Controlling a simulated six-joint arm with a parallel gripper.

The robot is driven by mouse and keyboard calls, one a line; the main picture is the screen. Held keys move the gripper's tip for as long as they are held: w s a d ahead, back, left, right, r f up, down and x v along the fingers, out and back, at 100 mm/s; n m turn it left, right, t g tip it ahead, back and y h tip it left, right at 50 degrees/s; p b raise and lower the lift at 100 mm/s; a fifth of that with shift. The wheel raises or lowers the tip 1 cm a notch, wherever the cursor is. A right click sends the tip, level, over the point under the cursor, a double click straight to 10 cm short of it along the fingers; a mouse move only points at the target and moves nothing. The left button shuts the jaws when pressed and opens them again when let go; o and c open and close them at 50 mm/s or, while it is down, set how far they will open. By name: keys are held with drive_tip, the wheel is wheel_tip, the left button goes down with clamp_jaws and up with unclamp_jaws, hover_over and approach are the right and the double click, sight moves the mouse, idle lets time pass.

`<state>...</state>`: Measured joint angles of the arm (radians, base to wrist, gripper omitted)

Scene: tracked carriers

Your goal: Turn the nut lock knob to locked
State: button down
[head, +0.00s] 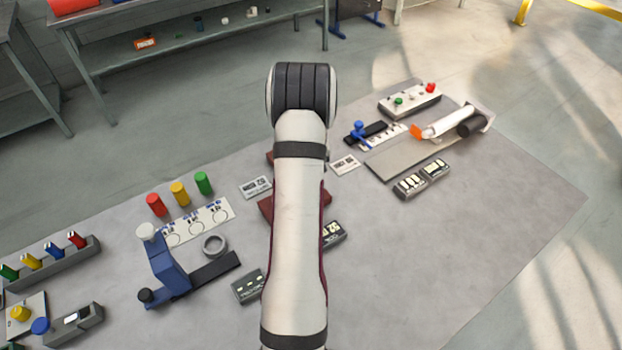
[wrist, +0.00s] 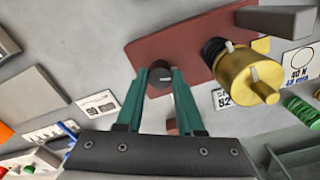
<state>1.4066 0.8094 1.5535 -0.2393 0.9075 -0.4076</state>
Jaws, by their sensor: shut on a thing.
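A small dark round knob (wrist: 160,74) with a pale pointer line sits at the edge of a dark red plate (wrist: 175,45) in the wrist view. My gripper (wrist: 161,84) has its two green fingers shut on this knob, one on each side. The pointer line lies roughly across the picture, and no lock marking can be read beside it. A gold cylinder (wrist: 243,76) with a black ribbed collar stands on the same plate to the right. In the head view my arm hides the knob and gripper; only bits of the red plate (head: 266,206) show.
A grey ring (head: 214,245) and a blue clamp-like fixture (head: 166,265) stand left of my arm. Red, yellow and green cylinders (head: 179,194) stand behind them. The table's right front is clear.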

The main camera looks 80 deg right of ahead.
drive_tip(key=shift+n, duration=1.6)
drive_tip(key=c, duration=0.5)
unclamp_jaws()
wheel_tip(320, 180, up, 16)
drive_tip(key=shift+f, duration=0.1)
